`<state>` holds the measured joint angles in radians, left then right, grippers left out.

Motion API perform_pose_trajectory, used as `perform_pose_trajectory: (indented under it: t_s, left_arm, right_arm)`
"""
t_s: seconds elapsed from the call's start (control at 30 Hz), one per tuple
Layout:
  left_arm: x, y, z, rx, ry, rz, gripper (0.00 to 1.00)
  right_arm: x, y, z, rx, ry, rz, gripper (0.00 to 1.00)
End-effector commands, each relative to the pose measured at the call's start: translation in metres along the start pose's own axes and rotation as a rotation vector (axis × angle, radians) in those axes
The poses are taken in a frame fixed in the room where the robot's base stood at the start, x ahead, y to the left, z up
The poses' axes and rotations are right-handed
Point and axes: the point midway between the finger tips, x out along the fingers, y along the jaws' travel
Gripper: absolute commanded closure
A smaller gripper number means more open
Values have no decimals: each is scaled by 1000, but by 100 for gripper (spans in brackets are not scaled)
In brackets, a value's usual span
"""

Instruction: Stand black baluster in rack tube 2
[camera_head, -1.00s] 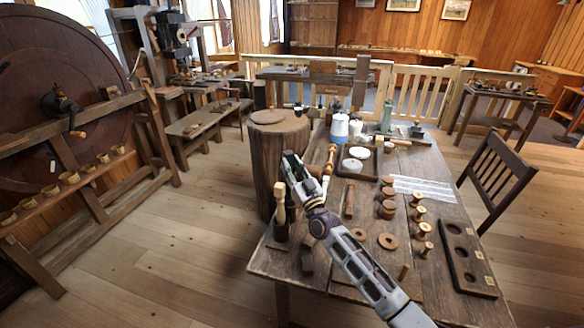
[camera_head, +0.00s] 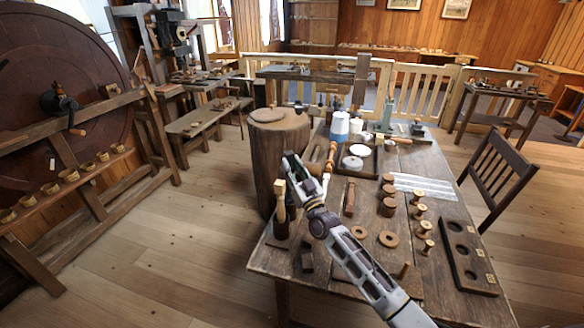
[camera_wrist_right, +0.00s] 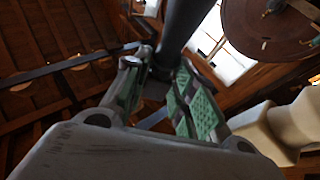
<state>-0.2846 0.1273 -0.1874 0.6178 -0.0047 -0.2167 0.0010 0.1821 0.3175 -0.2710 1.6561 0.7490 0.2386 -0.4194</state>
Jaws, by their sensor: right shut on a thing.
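My right gripper (camera_head: 291,166) is above the near left part of the workbench, its arm reaching in from the lower right. In the right wrist view, its green-padded fingers (camera_wrist_right: 170,88) are shut on a dark, smooth shaft, the black baluster (camera_wrist_right: 186,28), which runs up out of the picture. In the head view I cannot make the baluster out clearly from the gripper. A dark wooden rack (camera_head: 484,284) with three round openings in a row and pale labels lies at the bench's right edge, well away from the gripper. The label numbers are unreadable. My left gripper is not in view.
Several spools (camera_head: 420,211) stand between the gripper and the rack. Flat rings (camera_head: 388,239) lie on the bench. A dark holder with a pale-handled tool (camera_head: 280,200) stands just below the gripper. A tray (camera_head: 374,176) with white pots is beyond. A chair (camera_head: 502,165) stands to the right.

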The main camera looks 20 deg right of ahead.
Motion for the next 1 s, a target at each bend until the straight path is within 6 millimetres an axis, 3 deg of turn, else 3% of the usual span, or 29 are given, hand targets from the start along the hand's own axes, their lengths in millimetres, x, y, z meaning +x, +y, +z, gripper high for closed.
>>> perform_pose_trajectory:
  t_s: [1.0]
  left_arm:
    - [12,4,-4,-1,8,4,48]
  right_arm:
    - [-7,0,18,1,1,0,99]
